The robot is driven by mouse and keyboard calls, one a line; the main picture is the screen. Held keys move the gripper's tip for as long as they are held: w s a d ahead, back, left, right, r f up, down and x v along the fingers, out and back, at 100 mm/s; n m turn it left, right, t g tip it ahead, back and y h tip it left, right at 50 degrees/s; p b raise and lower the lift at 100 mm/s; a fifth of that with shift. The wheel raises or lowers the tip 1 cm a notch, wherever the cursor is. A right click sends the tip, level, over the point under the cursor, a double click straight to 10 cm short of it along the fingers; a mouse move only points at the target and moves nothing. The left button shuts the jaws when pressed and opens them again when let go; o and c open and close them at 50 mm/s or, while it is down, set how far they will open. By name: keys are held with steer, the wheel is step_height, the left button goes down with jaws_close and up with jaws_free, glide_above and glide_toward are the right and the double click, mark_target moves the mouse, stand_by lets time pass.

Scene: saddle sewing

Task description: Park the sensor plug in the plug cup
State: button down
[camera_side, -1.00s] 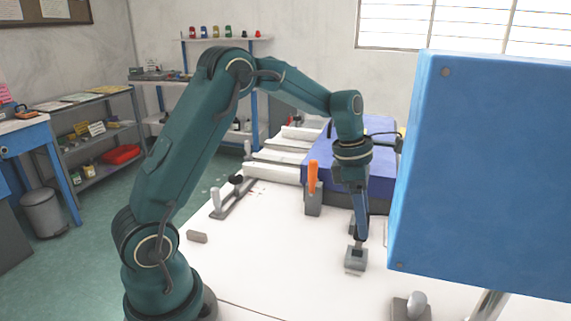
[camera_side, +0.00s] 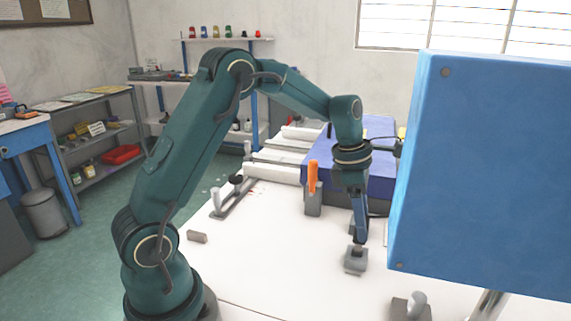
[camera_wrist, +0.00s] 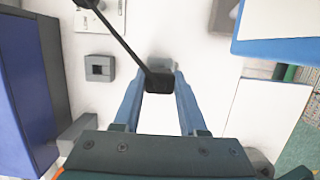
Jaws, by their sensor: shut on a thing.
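My gripper (camera_wrist: 160,84) is shut on the black sensor plug (camera_wrist: 159,83), with one blue finger on each side of it. A thin black cable runs from the plug toward the upper left of the wrist view. A grey block (camera_wrist: 163,64), which looks like the plug cup, lies just beyond and partly behind the plug. In the side view, my gripper (camera_side: 359,244) points down directly over this grey block (camera_side: 355,264) on the white table. The plug's lower end is at the block's top; I cannot tell whether it is inside.
A grey square piece with a dark opening (camera_wrist: 100,68) sits left of the plug. An orange-handled tool stands in a grey holder (camera_side: 313,202) near the gripper. A large blue panel (camera_side: 480,170) hides the right side. The table's front left is mostly clear.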

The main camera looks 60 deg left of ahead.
steer(key=shift+f, duration=1.45)
stand_by(0.5)
steer(key=shift+c, duration=1.9)
jaws_free()
steer(key=shift+v, duration=2.55)
steer(key=shift+r, duration=0.1)
